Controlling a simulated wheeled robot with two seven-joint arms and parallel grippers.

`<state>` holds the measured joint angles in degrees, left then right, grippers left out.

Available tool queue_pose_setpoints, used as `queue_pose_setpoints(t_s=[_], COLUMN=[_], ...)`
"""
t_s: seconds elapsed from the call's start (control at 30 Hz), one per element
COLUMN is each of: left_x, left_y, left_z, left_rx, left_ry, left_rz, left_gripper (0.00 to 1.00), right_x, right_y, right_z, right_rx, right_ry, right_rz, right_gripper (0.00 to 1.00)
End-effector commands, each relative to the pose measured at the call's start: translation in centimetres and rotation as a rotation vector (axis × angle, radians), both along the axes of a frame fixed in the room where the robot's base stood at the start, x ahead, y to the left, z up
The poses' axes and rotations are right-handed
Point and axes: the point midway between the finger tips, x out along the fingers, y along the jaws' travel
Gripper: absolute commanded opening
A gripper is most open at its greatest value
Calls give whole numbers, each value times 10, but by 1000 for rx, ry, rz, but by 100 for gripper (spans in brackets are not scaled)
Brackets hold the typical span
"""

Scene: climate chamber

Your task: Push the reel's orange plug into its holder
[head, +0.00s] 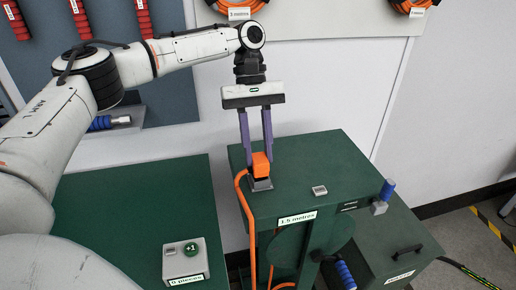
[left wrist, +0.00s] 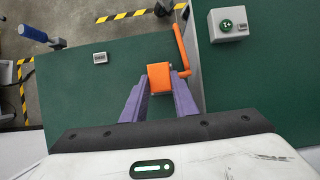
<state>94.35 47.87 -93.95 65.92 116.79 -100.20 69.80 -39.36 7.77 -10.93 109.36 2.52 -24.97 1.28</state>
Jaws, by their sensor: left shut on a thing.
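The orange plug (head: 261,163) sits between the fingertips of my left gripper (head: 259,157), which is shut on it. The plug also shows in the left wrist view (left wrist: 159,77) between the purple fingers (left wrist: 159,88). Directly under the plug is a small grey holder (head: 261,184) on the green top of the reel stand (head: 310,165). I cannot tell how deep the plug sits in it. An orange cable (head: 243,205) runs from the plug down the stand's left side. My right gripper is not in view.
A green table (head: 110,215) at the left carries a grey box with a green button (head: 184,260). A small display (head: 319,190) and a blue-handled lever (head: 385,195) are right of the plug. A lower green cabinet (head: 405,245) adjoins the stand. Tools hang on the wall behind.

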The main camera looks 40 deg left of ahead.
Motion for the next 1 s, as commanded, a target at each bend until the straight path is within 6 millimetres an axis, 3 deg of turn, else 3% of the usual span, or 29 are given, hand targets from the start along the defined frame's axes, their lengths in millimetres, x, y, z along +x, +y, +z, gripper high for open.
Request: queue_pose_setpoints(t_s=[1.0], left_x=[0], left_y=[0], left_z=[-10], left_rx=[0], left_ry=[2], left_rz=[0], left_gripper=[0], right_x=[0], right_y=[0], right_z=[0], right_rx=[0], right_ry=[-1], right_rz=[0], right_gripper=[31])
